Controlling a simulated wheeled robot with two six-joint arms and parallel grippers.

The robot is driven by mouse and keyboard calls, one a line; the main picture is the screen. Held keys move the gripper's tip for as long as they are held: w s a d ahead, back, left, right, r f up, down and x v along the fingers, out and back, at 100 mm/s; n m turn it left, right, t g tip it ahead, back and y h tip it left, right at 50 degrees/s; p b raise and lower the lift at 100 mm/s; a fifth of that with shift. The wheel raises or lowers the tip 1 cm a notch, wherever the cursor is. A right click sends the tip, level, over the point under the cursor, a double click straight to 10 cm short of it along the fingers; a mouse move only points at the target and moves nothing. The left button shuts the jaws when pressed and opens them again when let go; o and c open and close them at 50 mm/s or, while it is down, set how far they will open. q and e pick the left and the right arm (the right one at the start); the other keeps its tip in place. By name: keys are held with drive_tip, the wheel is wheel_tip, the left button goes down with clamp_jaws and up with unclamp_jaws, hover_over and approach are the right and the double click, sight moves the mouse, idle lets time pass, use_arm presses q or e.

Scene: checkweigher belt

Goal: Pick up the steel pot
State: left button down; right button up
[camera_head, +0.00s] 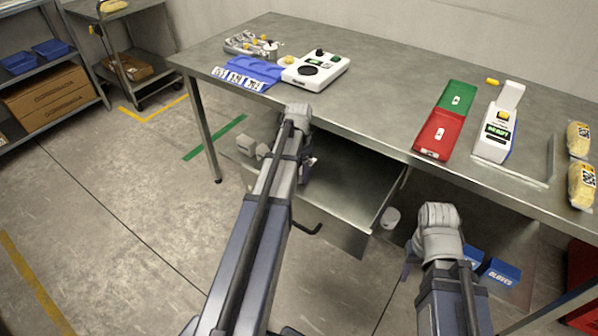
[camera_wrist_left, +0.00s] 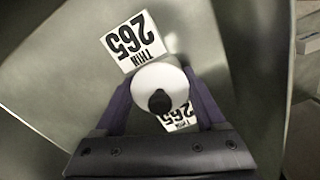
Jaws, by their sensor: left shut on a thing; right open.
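In the left wrist view, the steel pot (camera_wrist_left: 152,78) shows from above as a pale round top with a black knob. My left gripper (camera_wrist_left: 160,100) is shut on it, one purple finger on each side. A white card reading 265 (camera_wrist_left: 134,40) lies beyond it on a grey surface, and a similar label (camera_wrist_left: 178,118) is partly hidden behind the pot. In the head view my left gripper (camera_head: 307,164) is below the table's front edge, mostly hidden by its arm. My right gripper (camera_head: 408,264) is low at the right, mostly hidden by its wrist, open.
The steel table (camera_head: 390,75) carries a white scale (camera_head: 315,70), a blue tray (camera_head: 262,70), a red-and-green tray (camera_head: 436,136), a white device (camera_head: 495,135) and yellow packs (camera_head: 581,185). A lower steel shelf (camera_head: 345,190) lies under it. Blue boxes (camera_head: 503,272) stand low right.

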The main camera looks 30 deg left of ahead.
use_arm(q)
drive_tip(key=shift+r+p, duration=5)
drive_tip(key=shift+r, duration=0.05)
